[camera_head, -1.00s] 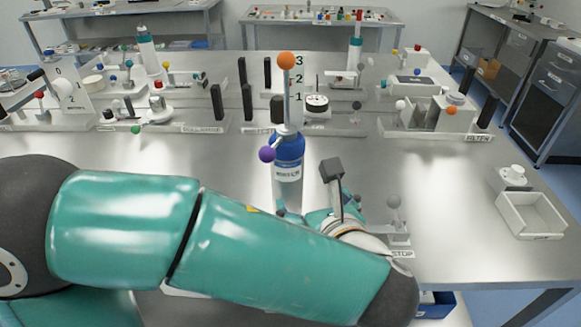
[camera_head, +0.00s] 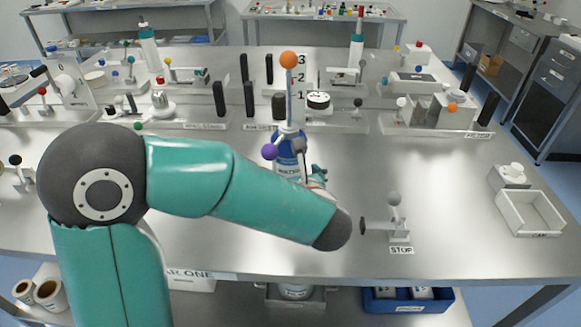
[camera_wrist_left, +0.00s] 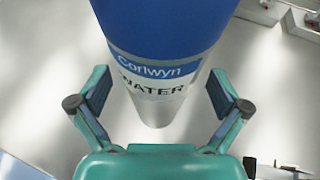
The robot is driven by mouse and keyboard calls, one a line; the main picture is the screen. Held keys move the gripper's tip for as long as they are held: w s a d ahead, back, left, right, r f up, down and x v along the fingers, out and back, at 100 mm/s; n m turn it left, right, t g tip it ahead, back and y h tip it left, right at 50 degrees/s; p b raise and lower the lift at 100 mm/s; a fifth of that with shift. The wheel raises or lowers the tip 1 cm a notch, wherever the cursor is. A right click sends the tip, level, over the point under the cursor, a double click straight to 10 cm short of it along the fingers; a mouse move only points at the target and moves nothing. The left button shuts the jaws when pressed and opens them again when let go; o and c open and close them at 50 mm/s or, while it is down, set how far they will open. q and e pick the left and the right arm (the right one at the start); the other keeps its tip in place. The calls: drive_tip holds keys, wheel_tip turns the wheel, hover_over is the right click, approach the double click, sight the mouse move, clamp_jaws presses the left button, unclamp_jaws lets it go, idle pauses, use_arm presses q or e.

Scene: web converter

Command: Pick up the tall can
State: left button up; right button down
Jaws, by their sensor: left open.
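A tall blue and silver can (camera_head: 287,144) marked WATER stands upright on the steel bench in front of me. Its lower part is hidden behind my left forearm in the head view. In the left wrist view the can (camera_wrist_left: 160,60) fills the upper middle, with its label facing the camera. My left gripper (camera_wrist_left: 159,93) is open, with one finger on each side of the can and a visible gap at both sides. In the head view the gripper (camera_head: 317,176) is mostly hidden behind its own wrist. My right gripper is not in view.
A STOP lever (camera_head: 395,215) stands right of my left wrist. A white tray (camera_head: 531,212) is at the right. Levers and black posts line the bench's back.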

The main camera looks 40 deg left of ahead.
use_arm(q)
drive_tip(key=shift+x, duration=0.95)
drive_tip(key=shift+c, duration=0.2)
drive_tip(key=c, duration=1.6)
drive_tip(key=shift+r, duration=0.1)
drive_tip(key=shift+c, duration=0.9)
